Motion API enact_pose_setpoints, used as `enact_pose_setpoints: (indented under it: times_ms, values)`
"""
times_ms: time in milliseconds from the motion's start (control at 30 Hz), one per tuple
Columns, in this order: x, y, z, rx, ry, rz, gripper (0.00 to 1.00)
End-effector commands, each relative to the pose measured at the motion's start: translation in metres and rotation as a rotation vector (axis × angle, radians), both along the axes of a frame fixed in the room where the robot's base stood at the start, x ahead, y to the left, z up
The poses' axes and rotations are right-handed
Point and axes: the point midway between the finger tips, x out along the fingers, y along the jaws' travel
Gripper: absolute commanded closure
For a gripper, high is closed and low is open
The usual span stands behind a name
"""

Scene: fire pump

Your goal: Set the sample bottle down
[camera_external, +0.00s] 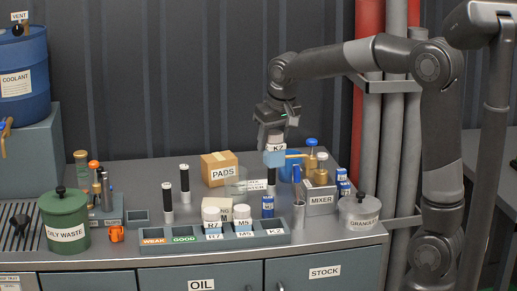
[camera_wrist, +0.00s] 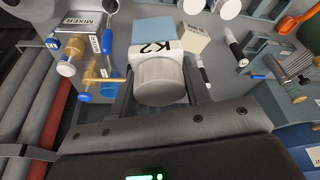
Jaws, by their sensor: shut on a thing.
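The sample bottle (camera_external: 277,144) is labelled K2, with a white band and a pale blue lower part. My gripper (camera_external: 271,130) is shut on it and holds it in the air above the bench. In the wrist view the K2 bottle (camera_wrist: 158,80) sits between my fingers, its round light cap toward the camera. A grey rack (camera_external: 262,239) at the bench front has labels R7, MS and K2. White-capped bottles R7 (camera_external: 211,218) and MS (camera_external: 244,217) stand in it behind their labels. The place behind the K2 label looks empty.
The MIXER box (camera_external: 320,202) and brass fittings (camera_external: 312,160) are right of the bottle. The GRANULES pot (camera_external: 359,213) is at the right edge, the OILY WASTE bin (camera_external: 64,216) at left.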

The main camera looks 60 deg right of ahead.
Motion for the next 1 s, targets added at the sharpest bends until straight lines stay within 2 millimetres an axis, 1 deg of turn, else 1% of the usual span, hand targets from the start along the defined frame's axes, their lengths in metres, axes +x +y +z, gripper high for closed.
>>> enact_pose_setpoints:
  times_ms: [33, 100, 167, 267, 367, 467, 500, 567, 600, 667, 700, 733, 767, 800, 867, 900, 1000]
  values:
    - [0.001, 0.0, 0.01, -0.001, -0.004, 0.0, 0.91]
    - [0.001, -0.001, 0.022, 0.0, -0.003, -0.003, 0.91]
    - [0.005, -0.016, 0.019, 0.004, 0.003, -0.039, 0.91]
    - [0.012, -0.035, 0.02, 0.011, 0.002, -0.087, 0.91]
    - [0.018, -0.058, 0.021, 0.017, 0.003, -0.145, 0.91]
    - [0.025, -0.088, 0.022, 0.024, 0.005, -0.216, 0.91]
    - [0.027, -0.104, 0.022, 0.026, 0.006, -0.253, 0.91]
    - [0.03, -0.129, 0.022, 0.031, 0.005, -0.309, 0.91]
    - [0.032, -0.147, 0.023, 0.032, 0.005, -0.351, 0.91]
    - [0.033, -0.178, 0.023, 0.035, 0.006, -0.418, 0.91]
    - [0.033, -0.2, 0.023, 0.036, 0.006, -0.466, 0.91]
    - [0.032, -0.216, 0.023, 0.037, 0.005, -0.503, 0.91]
    - [0.03, -0.233, 0.023, 0.038, 0.005, -0.539, 0.91]
    - [0.028, -0.255, 0.023, 0.037, 0.004, -0.586, 0.91]
    - [0.022, -0.288, 0.022, 0.035, 0.004, -0.654, 0.91]
    - [0.018, -0.307, 0.022, 0.034, 0.004, -0.697, 0.91]
    - [0.006, -0.351, 0.021, 0.028, 0.003, -0.79, 0.91]
